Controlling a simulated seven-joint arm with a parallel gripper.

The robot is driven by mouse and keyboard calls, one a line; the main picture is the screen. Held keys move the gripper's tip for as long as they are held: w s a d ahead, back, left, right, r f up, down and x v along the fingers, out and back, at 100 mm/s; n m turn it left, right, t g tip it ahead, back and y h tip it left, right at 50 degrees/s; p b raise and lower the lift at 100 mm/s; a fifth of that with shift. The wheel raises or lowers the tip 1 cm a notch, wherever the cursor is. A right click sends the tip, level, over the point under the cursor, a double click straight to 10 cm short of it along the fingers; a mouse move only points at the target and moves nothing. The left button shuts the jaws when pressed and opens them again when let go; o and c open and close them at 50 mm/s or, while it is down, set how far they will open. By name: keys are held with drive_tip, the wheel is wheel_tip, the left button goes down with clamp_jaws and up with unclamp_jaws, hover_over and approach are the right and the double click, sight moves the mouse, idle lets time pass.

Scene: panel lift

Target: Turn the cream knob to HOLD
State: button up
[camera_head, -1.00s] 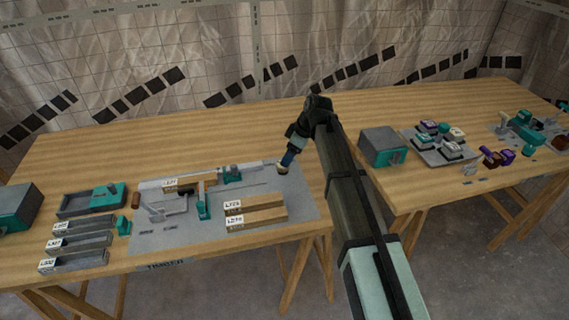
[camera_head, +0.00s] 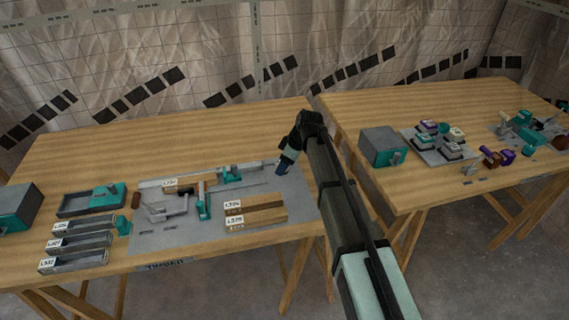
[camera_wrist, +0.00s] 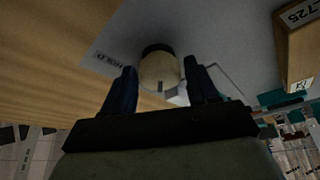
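The cream knob (camera_wrist: 160,70) is round, with a dark top or shadow at its far side and a small dark mark on its near edge. It sits on the grey panel (camera_wrist: 215,35). A HOLD label (camera_wrist: 109,58) is printed on the panel to its left in the wrist view. My gripper (camera_wrist: 160,75) is open, one dark finger on each side of the knob, with narrow gaps seeming to show. In the head view my gripper (camera_head: 282,167) is low at the panel's back right and hides the knob.
Labelled wooden blocks (camera_head: 255,210) lie on the panel in front of my gripper; one block (camera_wrist: 300,45) shows at the wrist view's right. A grey rail with teal clamps (camera_head: 230,174) is to the left. A second table (camera_head: 440,200) stands right.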

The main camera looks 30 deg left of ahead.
drive_tip(key=c, duration=0.7)
drive_tip(key=shift+c, duration=0.2)
drive_tip(key=shift+m, duration=0.3)
drive_tip(key=m, duration=0.1)
drive_tip(key=m+t, duration=0.1)
drive_tip(key=m, duration=0.1)
drive_tip(key=shift+s+m+t, duration=0.2)
drive_tip(key=shift+m+t, duration=0.1)
drive_tip(key=m+t, duration=0.1)
drive_tip(key=m, duration=0.3)
drive_tip(key=shift+s+m+t+h, duration=0.1)
drive_tip(key=shift+m+t+h, duration=0.2)
drive_tip(key=shift+t, duration=0.1)
drive_tip(key=m, duration=0.2)
drive_tip(key=m+t+h, duration=0.1)
drive_tip(key=m, duration=0.1)
drive_tip(key=shift+a+m, duration=0.2)
drive_tip(key=shift+m, duration=0.1)
drive_tip(key=shift+m+t+h, duration=0.4)
drive_tip(key=shift+m+h, duration=0.5)
drive_tip(key=shift+m, duration=1.3)
